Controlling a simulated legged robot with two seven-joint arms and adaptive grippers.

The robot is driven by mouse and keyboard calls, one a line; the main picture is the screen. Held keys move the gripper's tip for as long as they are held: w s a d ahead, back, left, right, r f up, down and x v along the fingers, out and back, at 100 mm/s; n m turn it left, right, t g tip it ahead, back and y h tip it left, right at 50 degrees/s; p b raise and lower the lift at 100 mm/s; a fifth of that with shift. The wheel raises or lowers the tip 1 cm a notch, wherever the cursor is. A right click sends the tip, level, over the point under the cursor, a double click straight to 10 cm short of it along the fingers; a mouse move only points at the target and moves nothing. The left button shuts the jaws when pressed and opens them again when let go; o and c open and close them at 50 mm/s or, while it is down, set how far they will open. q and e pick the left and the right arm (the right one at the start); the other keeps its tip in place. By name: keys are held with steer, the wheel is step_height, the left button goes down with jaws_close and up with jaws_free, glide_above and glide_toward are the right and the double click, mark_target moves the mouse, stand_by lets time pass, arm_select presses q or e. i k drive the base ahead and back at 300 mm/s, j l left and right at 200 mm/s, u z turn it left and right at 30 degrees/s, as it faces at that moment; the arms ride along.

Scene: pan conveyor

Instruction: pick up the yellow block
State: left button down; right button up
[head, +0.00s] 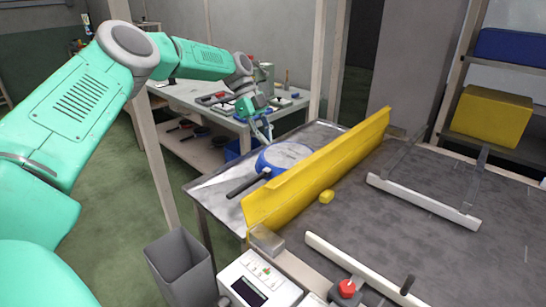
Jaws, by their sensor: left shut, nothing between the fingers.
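A small yellow block (327,197) sits on the grey conveyor surface, close to the right side of the long yellow guard (290,188). My left arm comes in from the left, and my left gripper (264,128) hangs above and behind the blue pan (272,156). The gripper is shut and empty, well apart from the block, on the other side of the guard. The guard hides part of the pan. My right gripper is not in view.
A control box (258,286) and a red button (347,288) are at the near edge. White rails (425,202) lie on the conveyor. A grey bin (180,268) stands at lower left.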

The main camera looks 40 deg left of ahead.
mark_target(326, 196)
steer(key=k, duration=1)
